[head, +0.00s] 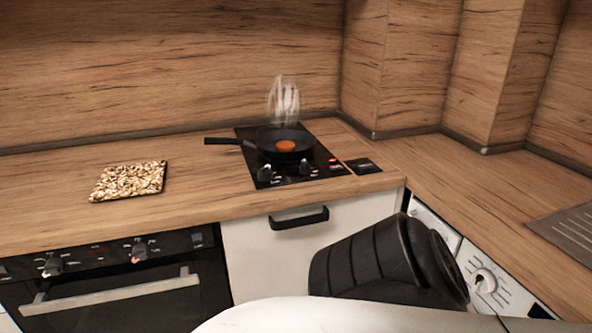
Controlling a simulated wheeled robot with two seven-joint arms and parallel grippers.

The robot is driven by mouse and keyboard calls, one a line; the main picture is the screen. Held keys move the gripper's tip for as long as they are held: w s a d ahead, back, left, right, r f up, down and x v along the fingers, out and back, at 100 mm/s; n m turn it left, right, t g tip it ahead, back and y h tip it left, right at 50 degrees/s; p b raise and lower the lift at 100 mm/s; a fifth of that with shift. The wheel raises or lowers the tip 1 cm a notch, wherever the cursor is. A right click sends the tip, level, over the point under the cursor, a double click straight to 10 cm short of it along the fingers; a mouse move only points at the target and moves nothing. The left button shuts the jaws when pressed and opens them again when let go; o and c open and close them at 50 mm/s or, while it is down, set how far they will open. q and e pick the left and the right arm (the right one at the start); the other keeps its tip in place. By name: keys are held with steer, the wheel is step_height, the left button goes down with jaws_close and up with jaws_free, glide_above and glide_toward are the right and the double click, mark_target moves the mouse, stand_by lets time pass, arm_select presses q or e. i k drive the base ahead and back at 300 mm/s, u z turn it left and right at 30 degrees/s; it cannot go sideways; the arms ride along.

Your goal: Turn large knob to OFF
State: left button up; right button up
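The largest round knob in view is the white dial (485,282) on the front of a white washing machine at the lower right. My own arm partly covers that machine. Its pointer direction and any OFF mark are too small to read. Smaller knobs show on the hob, a left one (265,173) and a right one (304,168). The oven panel has a left knob (51,267) and a right knob (138,252), with a reddish mark on the right one. An arm link of mine crosses the bottom middle. Neither of my grippers is in view.
A black pan (262,142) with an orange round item (286,146) stands on the black hob (255,183), steam above it. A speckled board (129,181) lies on the wooden counter (60,200). A metal drainer (572,232) is at right. The right counter is clear.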

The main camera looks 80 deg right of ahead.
mark_target(265, 174)
steer(key=k, duration=0.4)
steer(key=z, duration=1.1)
